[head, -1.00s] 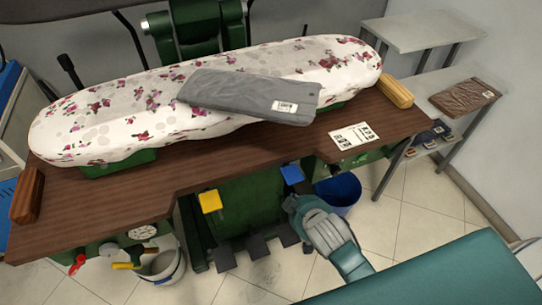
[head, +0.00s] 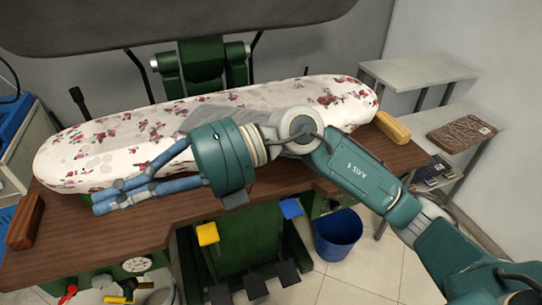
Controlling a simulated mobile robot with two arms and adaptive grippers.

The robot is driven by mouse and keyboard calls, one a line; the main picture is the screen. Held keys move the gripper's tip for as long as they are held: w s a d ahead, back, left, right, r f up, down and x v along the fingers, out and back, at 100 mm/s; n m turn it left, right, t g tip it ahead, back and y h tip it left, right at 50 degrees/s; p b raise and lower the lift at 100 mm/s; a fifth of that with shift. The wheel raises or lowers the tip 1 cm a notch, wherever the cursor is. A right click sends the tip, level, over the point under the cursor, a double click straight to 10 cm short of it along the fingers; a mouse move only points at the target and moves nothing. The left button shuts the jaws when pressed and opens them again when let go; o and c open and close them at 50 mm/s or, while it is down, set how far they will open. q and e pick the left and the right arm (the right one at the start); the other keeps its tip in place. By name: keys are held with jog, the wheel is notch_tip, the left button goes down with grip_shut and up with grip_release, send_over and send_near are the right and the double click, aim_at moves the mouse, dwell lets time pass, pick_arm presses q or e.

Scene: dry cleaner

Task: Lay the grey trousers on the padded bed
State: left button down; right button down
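The grey trousers (head: 205,115) lie folded on the padded bed (head: 75,150), which has a white cover with pink flowers. Only a grey strip shows behind my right arm; the rest of them is hidden. My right gripper (head: 97,203) reaches in from the right across the bed's front side. My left gripper is out of view.
The brown tabletop (head: 90,240) runs around the bed, with wooden blocks at its left (head: 25,222) and right (head: 392,127). A dark press plate (head: 180,22) hangs above. A blue bucket (head: 338,236) stands below; shelves (head: 455,100) stand at the right.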

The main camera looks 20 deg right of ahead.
jog(key=w+d+f+t+h, duration=0.2)
jog(key=w+d+f+h, duration=0.45)
jog(key=d+f, duration=0.2)
jog(key=w+d+m+t+h, duration=0.25)
jog(key=d+h, duration=0.25)
jog(key=d, duration=0.5)
jog(key=w+d+m+t+h, duration=0.1)
jog(key=w+d+h, duration=0.35)
jog(key=d, duration=0.55)
jog(key=w+f+p, duration=0.3)
jog(key=w+f, duration=0.3)
jog(key=f, duration=0.3)
jog(key=shift+w+f+p, duration=0.15)
jog(key=shift+w+p, duration=0.05)
jog(key=shift+p, duration=0.2)
